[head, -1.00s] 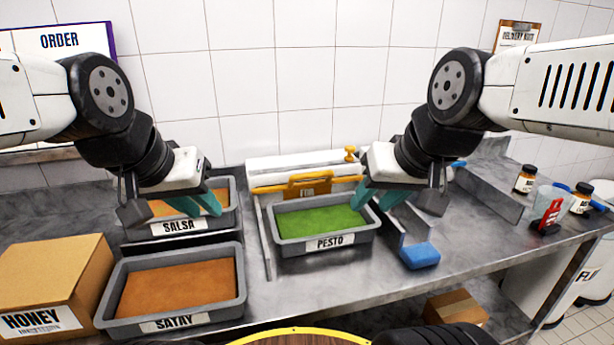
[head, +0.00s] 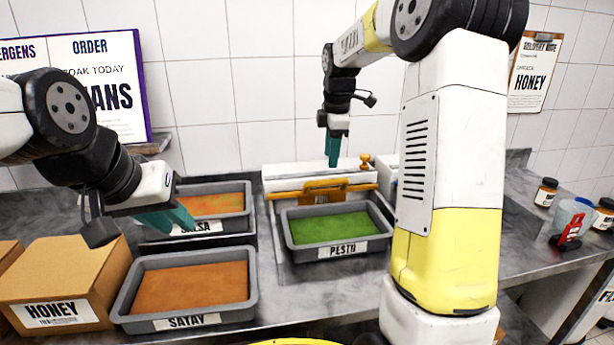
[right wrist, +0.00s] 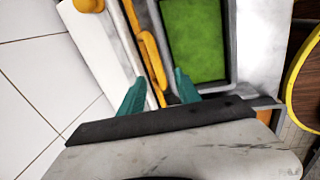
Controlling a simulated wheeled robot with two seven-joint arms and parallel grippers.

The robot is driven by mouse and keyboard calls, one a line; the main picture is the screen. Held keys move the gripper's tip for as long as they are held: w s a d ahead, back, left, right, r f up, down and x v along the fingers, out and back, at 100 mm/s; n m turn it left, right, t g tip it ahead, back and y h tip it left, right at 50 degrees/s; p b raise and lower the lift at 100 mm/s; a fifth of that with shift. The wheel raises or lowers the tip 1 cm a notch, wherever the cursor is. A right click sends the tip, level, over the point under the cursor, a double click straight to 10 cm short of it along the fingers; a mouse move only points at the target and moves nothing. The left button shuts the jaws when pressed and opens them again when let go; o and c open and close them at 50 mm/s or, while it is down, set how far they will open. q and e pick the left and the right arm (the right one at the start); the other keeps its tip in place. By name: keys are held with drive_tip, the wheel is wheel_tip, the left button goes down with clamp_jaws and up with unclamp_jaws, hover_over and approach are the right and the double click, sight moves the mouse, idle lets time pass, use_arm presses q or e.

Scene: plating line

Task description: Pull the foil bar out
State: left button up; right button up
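The foil bar (head: 310,190) is an orange bar on the front of a white dispenser (head: 285,173) behind the pesto tray (head: 340,251). My right gripper (head: 333,158) points down above the dispenser. In the right wrist view, my right gripper (right wrist: 158,92) has its teal fingers apart with nothing held, and the orange bar (right wrist: 152,62) lies beyond and between them. The bar's lettering is hard to read. My left gripper (head: 170,219) is over the salsa tray's front edge, apart from the bar; its finger gap is unclear.
The salsa tray (head: 246,216) and satay tray (head: 253,285) stand left of the pesto tray. A honey box (head: 75,270) is at the far left. An orange knob (head: 365,161) sticks up at the dispenser's right. Bottles and a red item (head: 570,232) stand at the right.

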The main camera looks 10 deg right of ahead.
sight(327, 181)
drive_tip(key=shift+n, duration=0.4)
drive_tip(key=x, duration=0.8)
drive_tip(key=shift+w+a+f, duration=0.1)
drive_tip(key=shift+w+f, duration=0.2)
drive_tip(key=shift+w, duration=0.1)
clamp_jaws()
drive_tip(key=shift+r, duration=0.1)
idle(0.6)
